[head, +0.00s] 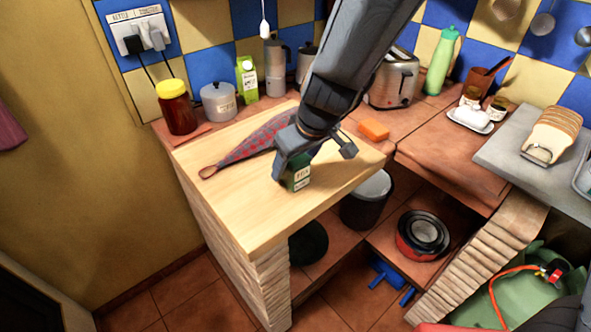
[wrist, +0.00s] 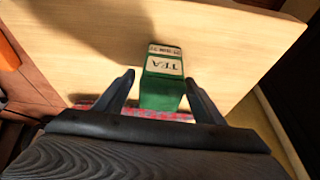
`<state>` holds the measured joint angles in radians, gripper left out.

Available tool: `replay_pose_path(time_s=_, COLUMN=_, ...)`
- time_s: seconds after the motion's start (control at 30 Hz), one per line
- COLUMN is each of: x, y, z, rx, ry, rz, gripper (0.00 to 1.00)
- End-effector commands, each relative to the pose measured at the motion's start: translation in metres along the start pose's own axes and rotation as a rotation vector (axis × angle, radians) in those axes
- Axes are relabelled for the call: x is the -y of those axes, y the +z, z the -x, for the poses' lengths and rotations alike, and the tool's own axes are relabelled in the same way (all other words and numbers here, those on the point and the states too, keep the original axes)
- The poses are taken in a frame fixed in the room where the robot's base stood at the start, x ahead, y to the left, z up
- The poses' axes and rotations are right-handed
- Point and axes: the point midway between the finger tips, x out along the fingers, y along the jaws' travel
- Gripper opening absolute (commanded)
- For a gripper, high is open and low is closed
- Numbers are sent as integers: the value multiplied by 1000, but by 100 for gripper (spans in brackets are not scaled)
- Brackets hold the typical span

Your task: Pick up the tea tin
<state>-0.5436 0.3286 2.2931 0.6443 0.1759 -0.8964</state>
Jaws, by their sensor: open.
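The tea tin (head: 297,176) is a small green box with a white label. It stands on the pale wooden board (head: 235,215) and is partly covered by my gripper in the head view. In the wrist view the tea tin (wrist: 162,82) shows its lettered label between the fingers. My gripper (wrist: 158,82) is open, with one finger on each side of the tin. A gap shows between each fingertip and the tin. In the head view my gripper (head: 312,155) is just above and around the tin.
A red checked fish-shaped cloth (head: 245,146) lies close behind the tin. An orange sponge (head: 373,130) lies to the right. A jar (head: 176,107), a sugar pot (head: 218,102) and a toaster (head: 393,78) stand behind. The board's front left is clear.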

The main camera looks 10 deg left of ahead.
Motion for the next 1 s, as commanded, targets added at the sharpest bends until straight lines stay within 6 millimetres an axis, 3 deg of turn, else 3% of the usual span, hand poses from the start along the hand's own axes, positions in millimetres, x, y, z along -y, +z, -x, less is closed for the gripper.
replay_pose_path(time_s=0.13, x=1, y=0, z=-17, rx=1, ry=-1, rz=1, gripper=63)
replay_pose_path(time_s=0.4, x=1, y=-1, z=-19, rx=-1, ry=-1, rz=2, gripper=63)
replay_pose_path(time_s=0.7, x=2, y=-1, z=-19, rx=-1, ry=-1, rz=3, gripper=17)
replay_pose_path(time_s=1.0, x=2, y=-3, z=-12, rx=-2, ry=-2, rz=3, gripper=17)
